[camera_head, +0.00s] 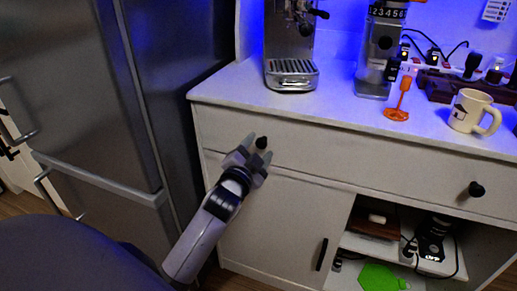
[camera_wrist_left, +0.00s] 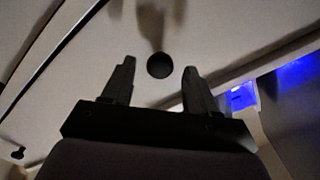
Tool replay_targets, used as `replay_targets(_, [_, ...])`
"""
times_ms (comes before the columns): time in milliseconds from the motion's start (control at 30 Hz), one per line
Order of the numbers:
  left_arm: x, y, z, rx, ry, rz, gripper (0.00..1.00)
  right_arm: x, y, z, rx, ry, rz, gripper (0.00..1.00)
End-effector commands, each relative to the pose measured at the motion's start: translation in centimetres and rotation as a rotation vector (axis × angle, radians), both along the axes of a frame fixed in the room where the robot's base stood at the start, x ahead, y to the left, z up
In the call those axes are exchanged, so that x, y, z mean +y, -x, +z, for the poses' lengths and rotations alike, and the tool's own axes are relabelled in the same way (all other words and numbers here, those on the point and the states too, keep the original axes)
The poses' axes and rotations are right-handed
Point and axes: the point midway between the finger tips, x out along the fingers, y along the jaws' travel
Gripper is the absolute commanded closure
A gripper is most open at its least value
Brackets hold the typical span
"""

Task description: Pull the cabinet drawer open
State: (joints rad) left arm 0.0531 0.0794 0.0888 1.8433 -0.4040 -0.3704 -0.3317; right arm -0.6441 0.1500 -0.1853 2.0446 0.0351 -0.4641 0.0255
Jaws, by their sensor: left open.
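The cabinet drawer (camera_head: 360,155) is a wide white front below the countertop, and it looks shut. It has a round black knob (camera_head: 261,142) on its left part and another black knob (camera_head: 476,188) on its right part. My left gripper (camera_head: 257,150) is open at the left knob. In the left wrist view the knob (camera_wrist_left: 160,65) shows between and just beyond the fingertips of the left gripper (camera_wrist_left: 158,72). I see no clear contact between the fingers and the knob. My right gripper is not in view.
The countertop (camera_head: 340,100) holds an espresso machine (camera_head: 291,45), a grinder (camera_head: 378,50), an orange tool (camera_head: 400,100) and a white mug (camera_head: 471,110). Below the drawer are a cabinet door (camera_head: 280,215) and open shelves (camera_head: 400,250). A steel fridge (camera_head: 90,80) stands close at left.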

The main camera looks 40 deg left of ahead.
Motion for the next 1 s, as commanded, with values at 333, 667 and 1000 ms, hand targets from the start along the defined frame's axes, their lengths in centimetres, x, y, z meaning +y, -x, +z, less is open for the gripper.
replay_targets(333, [0.18, -0.78, 0.01, 0.000, 0.001, -0.001, 0.42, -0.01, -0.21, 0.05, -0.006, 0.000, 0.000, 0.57])
replay_targets(667, [0.18, -0.75, 0.00, 0.001, 0.000, -0.001, 1.00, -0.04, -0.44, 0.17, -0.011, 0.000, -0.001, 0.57])
replay_targets(1000, [0.13, -0.56, 0.02, 0.002, 0.000, -0.001, 1.00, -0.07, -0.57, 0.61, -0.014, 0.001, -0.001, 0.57])
